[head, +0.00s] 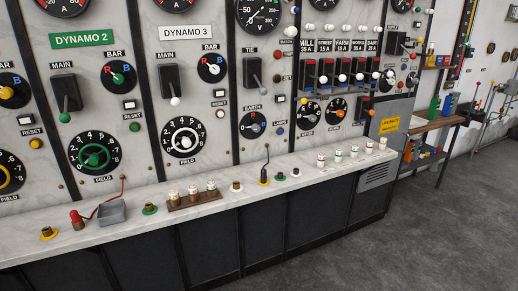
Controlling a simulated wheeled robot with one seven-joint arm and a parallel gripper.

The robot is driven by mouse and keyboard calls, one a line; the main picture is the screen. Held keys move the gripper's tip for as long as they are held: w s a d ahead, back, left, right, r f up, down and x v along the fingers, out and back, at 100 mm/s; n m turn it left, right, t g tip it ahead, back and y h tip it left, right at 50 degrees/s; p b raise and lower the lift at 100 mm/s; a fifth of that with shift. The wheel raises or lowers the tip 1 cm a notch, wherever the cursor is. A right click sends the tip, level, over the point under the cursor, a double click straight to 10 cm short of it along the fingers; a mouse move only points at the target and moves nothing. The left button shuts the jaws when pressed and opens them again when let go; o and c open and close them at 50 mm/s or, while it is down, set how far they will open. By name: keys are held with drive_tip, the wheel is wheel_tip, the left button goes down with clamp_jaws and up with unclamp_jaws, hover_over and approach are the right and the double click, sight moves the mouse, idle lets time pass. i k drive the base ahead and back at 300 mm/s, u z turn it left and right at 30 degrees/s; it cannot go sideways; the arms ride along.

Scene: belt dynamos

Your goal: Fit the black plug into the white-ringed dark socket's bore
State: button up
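A small black plug (264,175) stands upright at a yellow ring (263,183) on the marble ledge, with a thin black lead rising from it. At this size I cannot tell how deep it sits there. A white-ringed dark socket (296,174) is on the ledge a little to its right, and nothing stands in it. A green-ringed dark socket (280,176) lies between them. My gripper is not in view.
The marble ledge (330,173) also bears a white-ringed brass socket (236,188), a wooden fuse block (193,201), a grey tray (112,211), a red plug (77,219) and several white fuses (353,152). Switch levers jut from the panel above. Floor in front is clear.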

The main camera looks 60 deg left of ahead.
sight(263, 176)
drive_tip(key=u, duration=0.5)
drive_tip(key=i, duration=1.2)
drive_tip(key=u, duration=2)
drive_tip(key=i, duration=1.05)
drive_tip(key=u, duration=1.45)
drive_tip(key=i, duration=1.15)
drive_tip(key=u, duration=0.1)
